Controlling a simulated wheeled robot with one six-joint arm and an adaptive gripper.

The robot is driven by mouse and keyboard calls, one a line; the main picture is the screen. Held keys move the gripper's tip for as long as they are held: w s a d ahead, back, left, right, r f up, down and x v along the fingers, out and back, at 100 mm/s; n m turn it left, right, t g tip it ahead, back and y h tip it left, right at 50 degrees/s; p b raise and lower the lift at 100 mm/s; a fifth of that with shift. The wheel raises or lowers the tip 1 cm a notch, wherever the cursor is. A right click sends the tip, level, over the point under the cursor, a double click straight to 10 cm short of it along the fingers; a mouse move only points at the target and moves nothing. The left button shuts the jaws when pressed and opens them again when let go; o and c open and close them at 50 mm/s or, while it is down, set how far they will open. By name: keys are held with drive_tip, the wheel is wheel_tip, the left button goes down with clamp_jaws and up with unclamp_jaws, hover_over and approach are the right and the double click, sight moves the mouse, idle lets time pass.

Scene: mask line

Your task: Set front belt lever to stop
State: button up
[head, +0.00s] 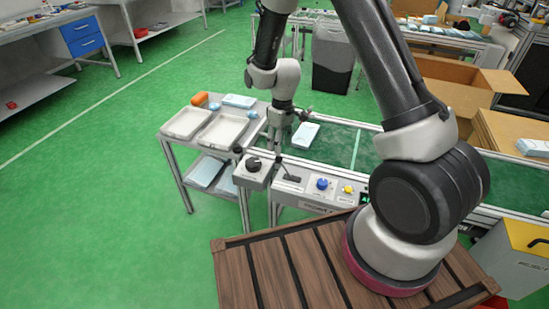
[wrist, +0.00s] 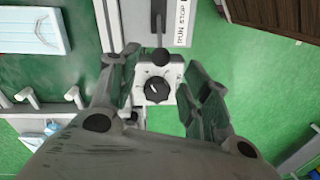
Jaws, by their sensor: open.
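The belt lever is a dark stick with a round black knob (wrist: 161,56) in the wrist view, rising from a panel plate beside a label reading RUN and STOP (wrist: 182,25). In the head view the lever knob (head: 279,159) shows at the left end of the control panel (head: 312,190), just below my gripper (head: 278,140). My gripper points down and is open. In the wrist view its fingers (wrist: 160,65) stand either side of the lever knob with gaps; I cannot tell whether the knob is at fingertip height. Which marking the lever points to is unclear.
A grey box with a black rotary knob (head: 253,164) sits left of the panel. A blue knob (head: 322,184) and yellow button (head: 347,189) lie to the right. Trays (head: 222,130) stand on a side table. A mask pack (head: 306,135) lies on the green belt (head: 340,142).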

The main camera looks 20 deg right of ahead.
sight(279, 158)
drive_tip(key=f, duration=0.7)
drive_tip(key=shift+s+a+f, duration=0.15)
drive_tip(key=shift+s+f, duration=0.05)
drive_tip(key=shift+f, duration=0.1)
drive_tip(key=shift+c, duration=0.3)
clamp_jaws()
